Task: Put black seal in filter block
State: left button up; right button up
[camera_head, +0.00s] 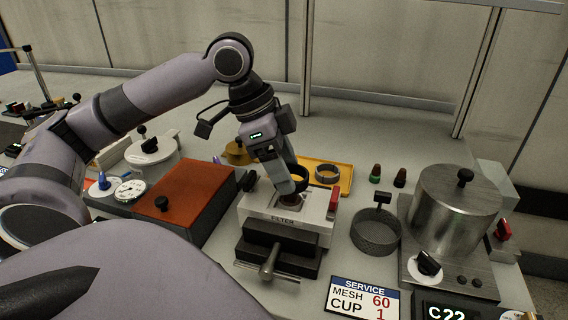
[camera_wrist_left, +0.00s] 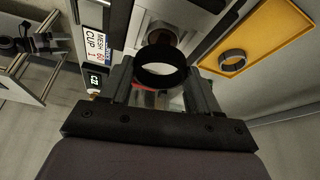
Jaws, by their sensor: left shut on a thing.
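My left gripper (camera_head: 288,184) is shut on a black seal (camera_wrist_left: 160,77), a dark ring held between its two fingers. In the head view the seal (camera_head: 300,179) is partly hidden by a finger. The gripper points down over the light grey filter block (camera_head: 324,229), which is labelled FILTER. In the wrist view, a round opening with a brownish inside (camera_wrist_left: 160,35) shows beyond the seal, offset toward the top of the picture. The seal looks to be above the block; the exact gap is hard to tell. My right gripper is not in view.
A yellow tray (camera_head: 347,184) with another dark ring (camera_head: 327,173) lies behind the block. A mesh cup (camera_head: 375,232) and steel pot (camera_head: 454,213) stand to the right. A red-brown box (camera_head: 185,200) is left. A SERVICE sign (camera_head: 362,299) reads MESH 60, CUP 1.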

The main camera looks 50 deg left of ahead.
aim_at(284, 200)
pick_arm(q)
jog(key=shift+r+p, duration=0.1)
jog(key=shift+p, duration=0.2)
jog(key=shift+f, duration=0.5)
jog(key=shift+f, duration=0.25)
jog(key=shift+f+b, duration=0.55)
jog(key=shift+f, duration=0.25)
dwell(0.3)
jog(key=shift+f, duration=0.4)
dwell(0.8)
jog(key=shift+f+p, duration=0.1)
jog(key=shift+p, duration=0.3)
dwell(0.7)
jog(key=o, duration=1.3)
jog(key=shift+c, duration=0.2)
